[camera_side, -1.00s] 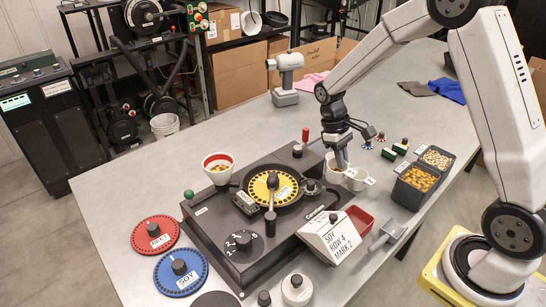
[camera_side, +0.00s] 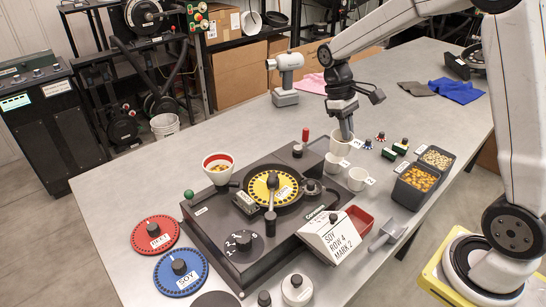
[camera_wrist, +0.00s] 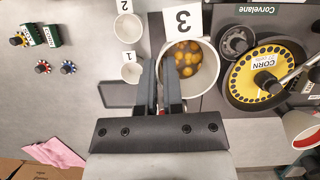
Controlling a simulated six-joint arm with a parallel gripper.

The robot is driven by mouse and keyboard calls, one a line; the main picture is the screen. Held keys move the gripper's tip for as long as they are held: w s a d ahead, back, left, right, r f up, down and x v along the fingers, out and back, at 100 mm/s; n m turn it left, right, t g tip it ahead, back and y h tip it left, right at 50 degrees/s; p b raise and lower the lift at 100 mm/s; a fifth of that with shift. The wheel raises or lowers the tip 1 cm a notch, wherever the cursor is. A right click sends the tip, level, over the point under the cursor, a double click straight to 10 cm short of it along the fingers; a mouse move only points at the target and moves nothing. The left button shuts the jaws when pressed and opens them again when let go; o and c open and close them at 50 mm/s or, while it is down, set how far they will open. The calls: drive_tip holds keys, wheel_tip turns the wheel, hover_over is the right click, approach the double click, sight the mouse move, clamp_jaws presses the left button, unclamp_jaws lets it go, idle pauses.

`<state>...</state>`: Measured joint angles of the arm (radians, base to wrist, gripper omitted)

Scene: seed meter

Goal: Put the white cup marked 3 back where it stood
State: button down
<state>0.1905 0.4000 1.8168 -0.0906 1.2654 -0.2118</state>
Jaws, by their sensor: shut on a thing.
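The white cup marked 3 (camera_side: 341,142) is in my gripper (camera_side: 346,136), which is shut on its wall, above the table. In the wrist view the cup (camera_wrist: 214,63) looks upright, with orange-yellow seeds inside and a white "3" tag at its rim. My gripper's jaws (camera_wrist: 162,88) are on its left wall there. The white cup marked 2 (camera_side: 358,179) and the white cup marked 1 (camera_side: 335,166) stand on the table below; both also show in the wrist view, cup 2 (camera_wrist: 128,28) and cup 1 (camera_wrist: 132,70).
An empty dark square (camera_wrist: 115,95) lies on the table beside cup 1. The seed meter (camera_side: 225,262), with its yellow corn disc, stands left of the cups. Seed bins (camera_side: 412,198) stand at right.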

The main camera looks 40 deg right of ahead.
wheel_tip(320, 180, up, 2)
drive_tip(key=shift+r, duration=0.25)
drive_tip(key=shift+w+d+r, duration=0.1)
drive_tip(key=shift+w+r, duration=0.05)
drive_tip(key=shift+r, duration=0.1)
drive_tip(key=shift+w+d+n+t+h, duration=0.15)
drive_tip(key=shift+w+d+n+h, duration=0.5)
drive_tip(key=shift+w+d+n, duration=1.6)
drive_tip(key=shift+w+d+n+t+h, duration=0.2)
drive_tip(key=shift+w+d+n+h, duration=0.75)
drive_tip(key=shift+w, duration=2.75)
drive_tip(key=shift+w+d+n+t+h, duration=0.25)
drive_tip(key=shift+w+d+n, duration=0.65)
drive_tip(key=shift+w+n, duration=1.65)
wheel_tip(320, 180, down, 11)
drive_tip(key=shift+w+m, duration=0.45)
drive_tip(key=shift+f, duration=0.3)
drive_tip(key=shift+f, duration=3.05)
drive_tip(key=shift+f, duration=0.45)
